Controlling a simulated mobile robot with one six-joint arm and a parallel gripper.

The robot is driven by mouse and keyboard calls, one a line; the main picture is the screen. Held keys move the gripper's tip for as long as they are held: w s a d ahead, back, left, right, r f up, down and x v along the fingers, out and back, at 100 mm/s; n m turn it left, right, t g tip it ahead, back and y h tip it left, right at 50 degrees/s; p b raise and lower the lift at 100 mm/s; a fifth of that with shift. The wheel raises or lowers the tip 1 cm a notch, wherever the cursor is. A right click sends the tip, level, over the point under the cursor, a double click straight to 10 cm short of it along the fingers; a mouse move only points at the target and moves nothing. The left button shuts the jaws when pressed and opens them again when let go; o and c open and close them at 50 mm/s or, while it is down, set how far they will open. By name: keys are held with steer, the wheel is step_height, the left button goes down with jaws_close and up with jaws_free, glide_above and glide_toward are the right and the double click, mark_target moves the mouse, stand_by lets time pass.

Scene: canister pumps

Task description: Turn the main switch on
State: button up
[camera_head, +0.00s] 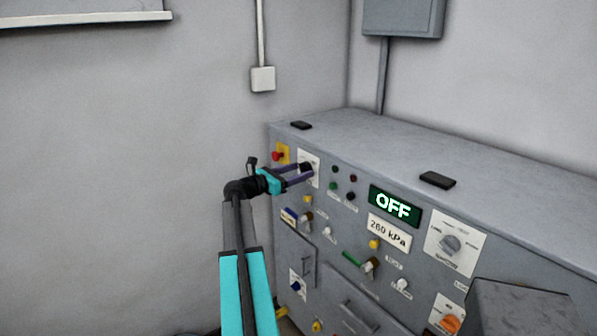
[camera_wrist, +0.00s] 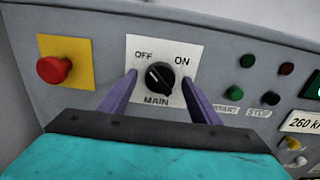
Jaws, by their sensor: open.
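The main switch (camera_wrist: 160,78) is a black rotary knob on a white plate marked OFF, ON and MAIN. Its white mark points up and to the left, toward OFF. In the head view its plate (camera_head: 309,160) is at the left end of the grey panel, partly hidden by my gripper. My gripper (camera_wrist: 160,92) is open, with one purple finger on each side of the knob. I cannot tell whether the fingers touch it. The gripper also shows in the head view (camera_head: 304,172). The display (camera_head: 395,206) reads OFF.
A red emergency button (camera_wrist: 54,69) on a yellow plate is left of the switch. Green and red buttons (camera_wrist: 247,61) are to its right. A 260 kPa label (camera_head: 389,232), a large selector knob (camera_head: 451,245) and several valves are further along the panel. Dark blocks (camera_head: 437,180) lie on top.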

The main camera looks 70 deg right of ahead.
steer(key=c, duration=1.1)
steer(key=shift+o, duration=0.2)
steer(key=shift+f+m+b, duration=0.1)
steer(key=shift+m+b, duration=0.3)
steer(key=m+b, duration=1.5)
steer(key=m, duration=0.2)
steer(key=shift+b, duration=0.4)
